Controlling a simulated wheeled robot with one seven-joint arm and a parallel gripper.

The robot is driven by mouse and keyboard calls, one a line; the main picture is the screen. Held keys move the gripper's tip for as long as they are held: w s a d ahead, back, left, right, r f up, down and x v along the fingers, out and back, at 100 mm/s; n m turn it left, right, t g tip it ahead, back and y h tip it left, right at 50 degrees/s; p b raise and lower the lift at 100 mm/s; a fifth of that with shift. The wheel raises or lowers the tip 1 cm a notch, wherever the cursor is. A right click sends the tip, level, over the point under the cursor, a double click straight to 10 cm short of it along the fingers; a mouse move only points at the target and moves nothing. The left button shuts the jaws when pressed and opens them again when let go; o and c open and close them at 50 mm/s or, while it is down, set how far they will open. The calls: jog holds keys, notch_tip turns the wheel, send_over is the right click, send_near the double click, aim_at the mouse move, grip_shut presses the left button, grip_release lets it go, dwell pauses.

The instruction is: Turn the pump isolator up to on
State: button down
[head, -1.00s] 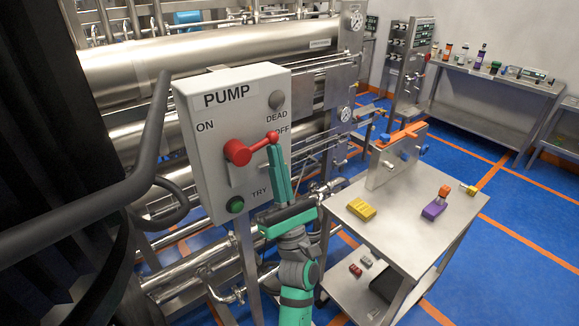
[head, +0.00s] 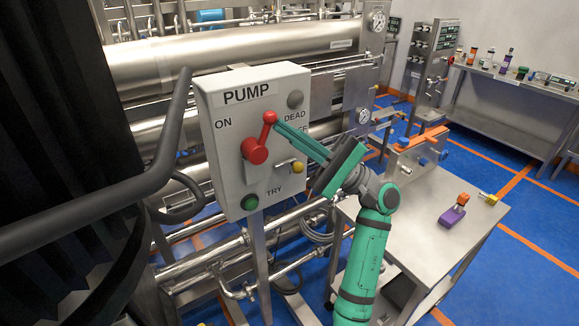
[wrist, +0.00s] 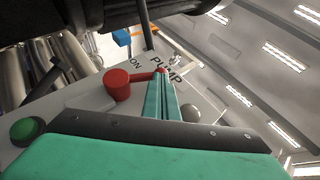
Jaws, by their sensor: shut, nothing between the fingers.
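The pump isolator is a light grey box (head: 228,185) labelled PUMP, with ON at left and OFF at right, the latter partly covered by my gripper. Its red rotary handle (head: 264,134) points steeply up and slightly right from its round hub. In the wrist view the red hub (wrist: 117,84) has its lever reaching to my fingertips. My gripper (head: 280,126) is shut and empty, its teal fingers coming from the right, with their tips at the handle's upper end. The fingers also show in the wrist view (wrist: 161,92); exact contact is hard to tell.
A green TRY button (head: 250,202), a grey round button (head: 295,99) and a yellow piece (head: 298,168) sit on the box front. A steel cart (head: 440,245) stands to the right, holding a purple-and-orange item (head: 454,212). Steel pipes run behind and below the box.

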jog(key=shift+s+a+r+n+g+h, duration=0.2)
jog(key=shift+a+r+n+g+h, duration=0.25)
jog(key=shift+n+h, duration=0.3)
jog(key=shift+s+a+r+n+g+h, duration=0.2)
jog(key=shift+r+n+g+h, duration=0.1)
jog(key=shift+n+g+h, duration=0.35)
jog(key=shift+s+a+r+n+g+h, duration=0.2)
jog(key=shift+a+r+n+g+h, duration=0.15)
jog(key=shift+n+h, duration=0.45)
jog(key=shift+w, duration=0.1)
jog(key=shift+g, duration=0.25)
jog(key=v, duration=1.4)
jog(key=shift+f, duration=0.2)
jog(key=shift+d, duration=0.1)
